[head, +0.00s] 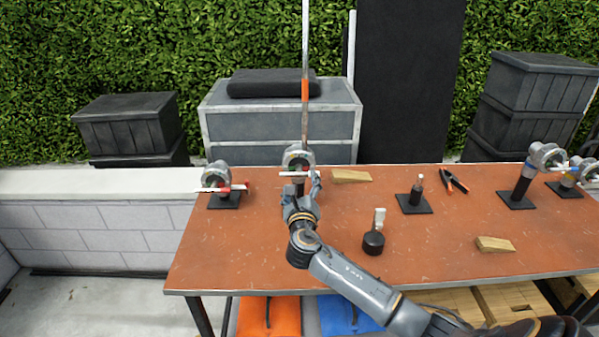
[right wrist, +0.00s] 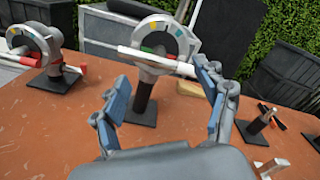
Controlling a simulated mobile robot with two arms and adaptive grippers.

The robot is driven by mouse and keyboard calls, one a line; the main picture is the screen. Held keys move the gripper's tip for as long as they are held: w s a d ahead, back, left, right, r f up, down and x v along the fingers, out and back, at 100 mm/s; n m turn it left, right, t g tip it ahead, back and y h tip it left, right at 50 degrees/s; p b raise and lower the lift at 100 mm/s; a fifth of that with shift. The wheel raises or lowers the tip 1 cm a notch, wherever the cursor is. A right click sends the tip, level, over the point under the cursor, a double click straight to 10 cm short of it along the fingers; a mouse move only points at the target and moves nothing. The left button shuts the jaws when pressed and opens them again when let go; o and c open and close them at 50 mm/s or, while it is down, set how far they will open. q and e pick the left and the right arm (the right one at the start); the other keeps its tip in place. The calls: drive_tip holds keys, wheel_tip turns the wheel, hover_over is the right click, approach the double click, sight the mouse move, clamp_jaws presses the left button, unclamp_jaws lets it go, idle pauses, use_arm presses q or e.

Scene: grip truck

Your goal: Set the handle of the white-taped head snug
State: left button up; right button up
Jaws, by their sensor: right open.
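The grip head (head: 298,157) in front of my right gripper (head: 301,186) is a round metal head on a black post, with a whitish bar handle (head: 294,174) lying across it. In the right wrist view the head (right wrist: 153,36) carries coloured marks and its handle (right wrist: 148,57) has a thick white end at the left. My right gripper shows there with its fingers (right wrist: 162,80) apart and empty, on either side of the post and a little short of it. In the head view the gripper hides most of that post. My left gripper is not in view.
A second head (head: 216,175) with a red-ended handle stands to the left. Two more heads (head: 545,155) (head: 585,172) stand at the far right.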

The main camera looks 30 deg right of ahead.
sight(300, 176)
drive_tip(key=x, duration=0.5)
drive_tip(key=shift+w+d, duration=0.15)
drive_tip(key=shift+w, duration=0.25)
drive_tip(key=shift+c, duration=0.2)
